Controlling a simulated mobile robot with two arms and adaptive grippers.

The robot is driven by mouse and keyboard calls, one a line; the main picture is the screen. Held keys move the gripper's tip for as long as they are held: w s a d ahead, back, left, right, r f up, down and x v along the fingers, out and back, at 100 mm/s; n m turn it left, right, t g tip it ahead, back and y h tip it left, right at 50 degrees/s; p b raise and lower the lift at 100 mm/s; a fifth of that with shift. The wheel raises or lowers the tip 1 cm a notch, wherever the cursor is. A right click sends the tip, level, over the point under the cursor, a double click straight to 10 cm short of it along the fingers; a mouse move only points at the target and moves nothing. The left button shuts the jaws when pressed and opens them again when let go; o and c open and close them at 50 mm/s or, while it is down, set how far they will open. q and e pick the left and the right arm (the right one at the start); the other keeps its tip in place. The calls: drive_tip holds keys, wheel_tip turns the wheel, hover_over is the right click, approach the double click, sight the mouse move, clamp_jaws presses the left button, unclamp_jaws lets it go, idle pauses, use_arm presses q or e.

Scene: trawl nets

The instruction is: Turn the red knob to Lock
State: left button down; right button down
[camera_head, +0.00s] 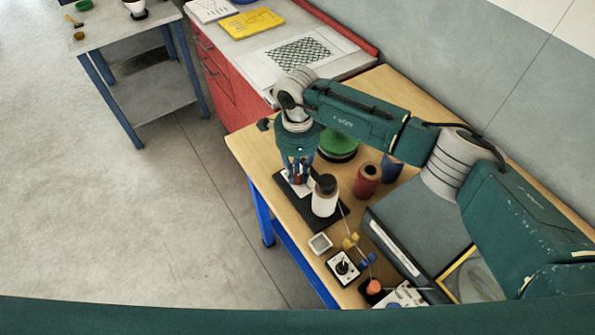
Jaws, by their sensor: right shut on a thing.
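My right gripper (298,173) points down over a dark base plate with a white label (291,184) near the left edge of the wooden bench. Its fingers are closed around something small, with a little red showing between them. This is most likely the red knob; the fingers hide most of it, and the Lock mark and the knob's angle cannot be read. My left gripper is not in view.
A white bottle with a dark top (324,203) stands close right of my right gripper. A green spool (338,147), a red-brown spool (367,181) and a blue item (391,168) stand behind. A black-knobbed box (343,268) and an orange-red piece (374,287) sit nearer.

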drive_tip(key=shift+w+f+m+b, duration=0.1)
drive_tip(key=shift+m+b, duration=0.7)
drive_tip(key=shift+b, duration=0.05)
drive_tip(key=m+b, duration=0.2)
drive_tip(key=shift+m, duration=0.3)
drive_tip(key=m+b, duration=0.3)
drive_tip(key=m, duration=0.1)
drive_tip(key=shift+d, duration=0.1)
drive_tip(key=shift+r+m+b, duration=0.2)
drive_tip(key=shift+m+b, duration=0.95)
drive_tip(key=shift+m, duration=0.55)
drive_tip(key=c, duration=1.6)
unclamp_jaws()
drive_tip(key=shift+o, duration=0.2)
